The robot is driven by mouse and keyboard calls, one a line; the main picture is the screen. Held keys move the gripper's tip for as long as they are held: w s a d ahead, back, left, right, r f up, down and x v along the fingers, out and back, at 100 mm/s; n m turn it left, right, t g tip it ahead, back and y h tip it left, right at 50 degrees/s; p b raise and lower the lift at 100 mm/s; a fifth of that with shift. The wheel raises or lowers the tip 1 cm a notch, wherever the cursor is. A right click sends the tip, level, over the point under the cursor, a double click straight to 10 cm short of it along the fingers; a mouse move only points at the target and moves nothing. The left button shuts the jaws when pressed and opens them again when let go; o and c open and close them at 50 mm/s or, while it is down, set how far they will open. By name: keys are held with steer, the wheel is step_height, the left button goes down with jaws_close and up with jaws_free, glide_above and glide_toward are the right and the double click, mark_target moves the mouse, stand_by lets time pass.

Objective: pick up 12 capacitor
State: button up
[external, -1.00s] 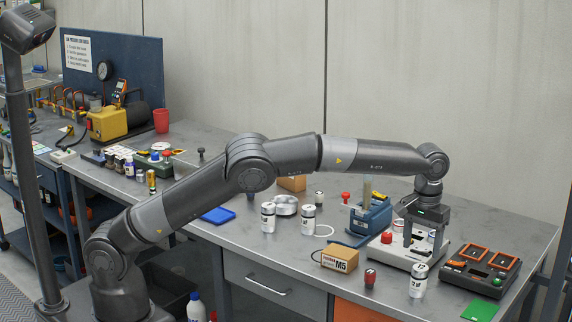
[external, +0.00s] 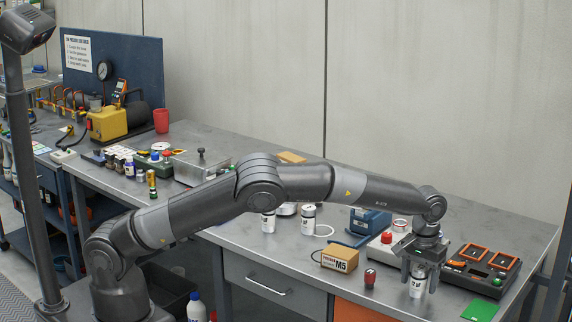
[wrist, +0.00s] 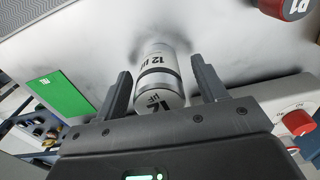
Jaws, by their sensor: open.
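The 12 capacitor (external: 417,285) is a silver-white can with dark "12" lettering. It stands at the front right of the bench in the external view. In the wrist view the capacitor (wrist: 158,75) lies between the two fingers of my gripper (wrist: 165,88). My gripper (external: 420,272) is open and points down over the can, with one finger on either side. Gaps show between the can and both fingers in the wrist view. The can's upper part is partly hidden by my gripper in the external view.
A red-topped part (external: 370,278) and an M5 box (external: 340,259) stand left of the capacitor. A white device with a red knob (external: 386,238) is behind. An orange-framed tray unit (external: 482,268) and a green card (external: 480,306) are to the right. Two similar cans stand further left.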

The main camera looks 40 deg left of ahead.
steer(key=c, duration=1.1)
steer(key=shift+r, duration=0.1)
steer(key=shift+c, duration=0.2)
